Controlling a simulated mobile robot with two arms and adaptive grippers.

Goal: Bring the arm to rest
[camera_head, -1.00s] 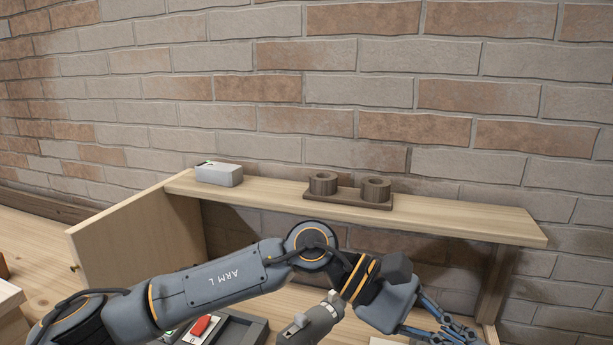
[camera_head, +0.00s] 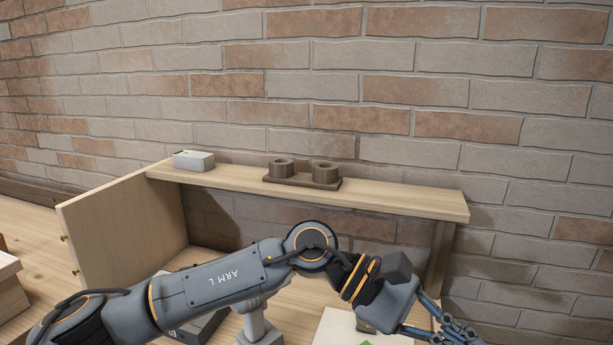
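My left arm (camera_head: 230,281), grey with orange rings, reaches across the lower picture from left to right, bent at the elbow. My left gripper (camera_head: 452,333) is at the bottom edge, right of the middle. Its blue finger links show, but the fingertips run out of the picture, so I cannot tell whether it is open or holds anything. My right arm and gripper are not in view.
A wooden shelf (camera_head: 400,201) stands before the brick wall. On it are a small white box (camera_head: 193,161) and a dark wooden holder with two round cups (camera_head: 302,174). A grey post (camera_head: 258,326) and a white panel (camera_head: 345,328) lie below, partly behind my arm.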

